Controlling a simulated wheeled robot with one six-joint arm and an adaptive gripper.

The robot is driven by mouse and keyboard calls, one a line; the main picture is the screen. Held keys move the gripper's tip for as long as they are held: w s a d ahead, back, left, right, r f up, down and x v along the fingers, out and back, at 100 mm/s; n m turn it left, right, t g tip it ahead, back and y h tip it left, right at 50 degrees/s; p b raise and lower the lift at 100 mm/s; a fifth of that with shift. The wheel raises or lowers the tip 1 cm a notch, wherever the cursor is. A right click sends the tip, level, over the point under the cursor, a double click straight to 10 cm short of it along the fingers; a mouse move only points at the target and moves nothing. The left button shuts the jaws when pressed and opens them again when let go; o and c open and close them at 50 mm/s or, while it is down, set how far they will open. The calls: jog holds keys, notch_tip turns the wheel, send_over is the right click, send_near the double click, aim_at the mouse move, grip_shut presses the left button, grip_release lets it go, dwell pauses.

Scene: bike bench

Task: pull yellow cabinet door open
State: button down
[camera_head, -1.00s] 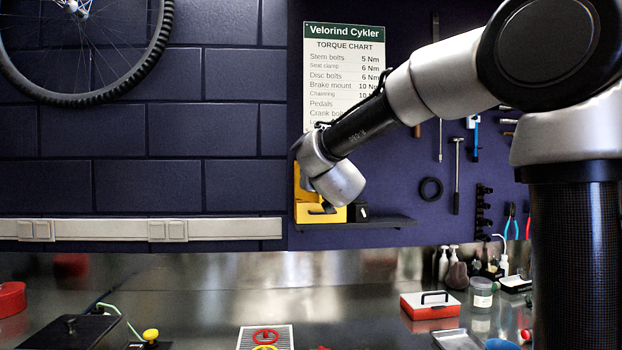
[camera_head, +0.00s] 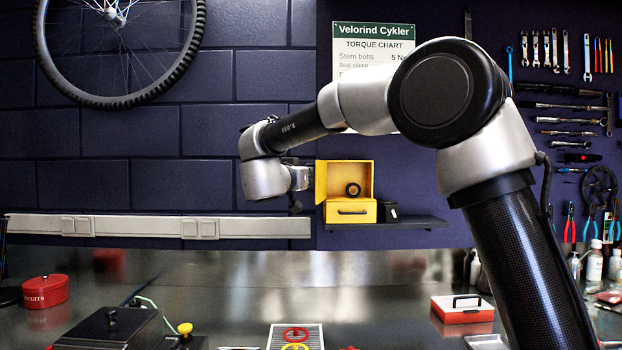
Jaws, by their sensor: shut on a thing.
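The small yellow cabinet (camera_head: 366,175) stands on a dark wall shelf at the middle of the head view. Its upper compartment is open to view, with a black ring-shaped thing (camera_head: 353,189) inside. Below is a closed yellow drawer (camera_head: 350,214) with a black handle. The cabinet door (camera_head: 321,183) stands swung out at the left side, seen nearly edge-on. My gripper (camera_head: 303,183) is at the left of the door, shut on its handle; the fingertips and handle are mostly hidden.
A black box (camera_head: 387,212) sits right of the cabinet on the shelf (camera_head: 420,222). A torque chart (camera_head: 365,45) hangs above, behind my arm. Tools hang at the right. The metal bench below holds a red tin (camera_head: 45,292) and a red-and-white case (camera_head: 461,309).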

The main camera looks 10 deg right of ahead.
jog(key=shift+w+r, duration=0.15)
jog(key=shift+r, duration=0.35)
jog(key=c, duration=1.6)
grip_release()
jog(key=v, duration=1.2)
jog(key=shift+f, duration=0.4)
jog(key=shift+a, duration=0.1)
